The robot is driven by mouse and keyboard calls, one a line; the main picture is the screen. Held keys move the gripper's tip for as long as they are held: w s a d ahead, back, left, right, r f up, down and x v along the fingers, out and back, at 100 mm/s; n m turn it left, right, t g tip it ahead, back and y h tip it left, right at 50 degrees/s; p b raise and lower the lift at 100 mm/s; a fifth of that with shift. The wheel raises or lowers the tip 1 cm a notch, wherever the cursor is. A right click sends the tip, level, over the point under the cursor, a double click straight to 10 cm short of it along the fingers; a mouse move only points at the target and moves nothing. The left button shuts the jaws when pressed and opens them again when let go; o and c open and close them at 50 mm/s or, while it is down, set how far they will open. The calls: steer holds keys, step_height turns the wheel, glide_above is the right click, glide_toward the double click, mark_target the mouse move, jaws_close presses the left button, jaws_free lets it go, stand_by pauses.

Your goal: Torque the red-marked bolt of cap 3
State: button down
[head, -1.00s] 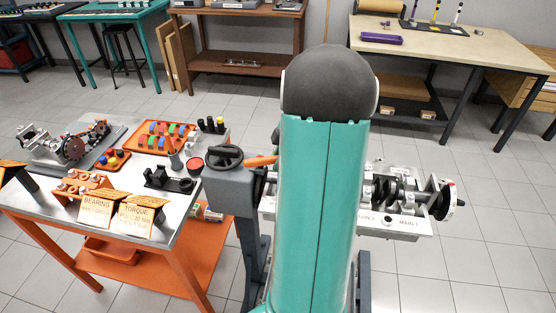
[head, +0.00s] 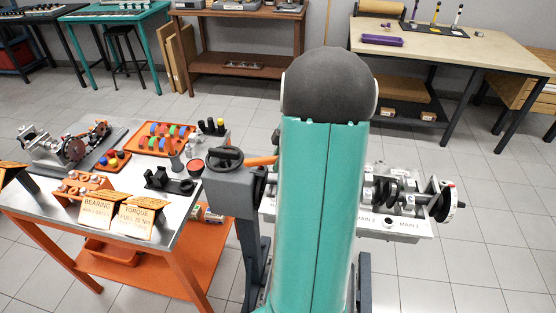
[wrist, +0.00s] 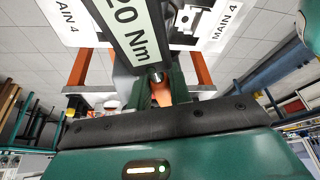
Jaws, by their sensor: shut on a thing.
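In the wrist view my gripper (wrist: 158,92) is shut on a dark tool (wrist: 130,45) with a white label reading "20 Nm". An orange part shows between the fingers. "MAIN 4" labels (wrist: 229,22) of the engine block show on both sides of the tool. In the head view the engine block (head: 405,229) with its crankshaft (head: 390,192) stands behind my arm, and labels for mains 1 and 2 show at its right. Cap 3 and its red-marked bolt cannot be made out. My arm hides the gripper in the head view.
A steel-topped orange cart (head: 180,222) at left holds an orange tray (head: 150,151) of coloured parts, a small engine assembly (head: 75,148) and signs reading bearing and torque (head: 138,219). Benches line the back.

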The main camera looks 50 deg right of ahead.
steer(key=shift+w+d+r+m, duration=0.1)
steer(key=shift+w+d+m, duration=0.25)
steer(key=shift+w, duration=0.15)
stand_by(1.0)
steer(key=shift+s+a+n+g, duration=0.3)
steer(key=shift+s+a+n, duration=0.65)
steer(key=shift+s+n, duration=0.25)
stand_by(1.6)
